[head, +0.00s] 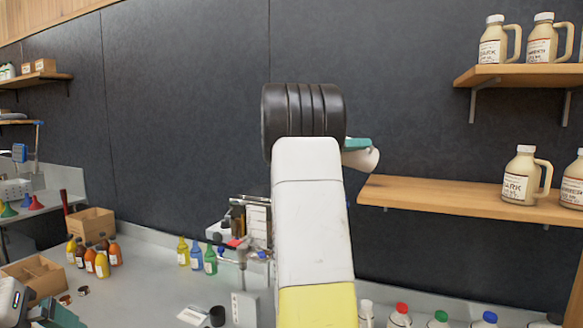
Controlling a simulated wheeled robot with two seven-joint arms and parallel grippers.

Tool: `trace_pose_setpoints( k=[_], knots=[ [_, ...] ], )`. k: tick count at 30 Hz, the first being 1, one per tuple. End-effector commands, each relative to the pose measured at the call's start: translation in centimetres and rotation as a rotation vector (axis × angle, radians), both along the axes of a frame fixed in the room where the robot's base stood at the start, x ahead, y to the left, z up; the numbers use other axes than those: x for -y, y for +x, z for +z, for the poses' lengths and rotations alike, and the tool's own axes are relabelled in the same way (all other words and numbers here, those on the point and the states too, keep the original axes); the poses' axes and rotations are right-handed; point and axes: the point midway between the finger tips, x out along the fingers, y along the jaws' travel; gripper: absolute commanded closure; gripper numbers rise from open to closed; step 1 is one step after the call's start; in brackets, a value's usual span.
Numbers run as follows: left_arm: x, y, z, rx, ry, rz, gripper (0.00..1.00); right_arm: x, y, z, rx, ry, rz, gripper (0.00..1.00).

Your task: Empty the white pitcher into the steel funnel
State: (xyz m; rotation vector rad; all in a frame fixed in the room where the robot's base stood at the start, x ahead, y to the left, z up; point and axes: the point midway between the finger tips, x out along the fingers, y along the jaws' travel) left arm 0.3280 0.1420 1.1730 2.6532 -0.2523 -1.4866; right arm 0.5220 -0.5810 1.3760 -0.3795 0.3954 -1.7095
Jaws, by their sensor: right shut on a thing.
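My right arm rises through the middle of the head view and hides most of its own gripper. A teal part of my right gripper (356,144) shows just right of the black joint. A piece of a white thing (367,159), which looks like the white pitcher, shows beside it, high above the counter. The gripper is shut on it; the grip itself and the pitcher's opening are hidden. My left gripper (58,315) shows only as a teal part at the bottom left corner, and its jaw state is unclear. I do not see a steel funnel.
A grey counter (145,290) holds several colored bottles, wooden boxes (91,222) and a scale-like device (244,305). Small colored funnels (35,203) stand at far left. Shelves with tan jugs (524,177) jut out at right. Capped bottles line the bottom right.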

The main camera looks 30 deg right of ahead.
Motion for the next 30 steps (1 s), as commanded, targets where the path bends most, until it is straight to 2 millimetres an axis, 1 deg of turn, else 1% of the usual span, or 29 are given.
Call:
trace_pose_setpoints(
  k=[30],
  knots=[
    [0.00, 0.00, 0.00, 0.000, 0.000, 0.000, 0.00, -0.72, 0.30, -0.01, -0.020, -0.060, 0.000, 1.00]
  ],
)
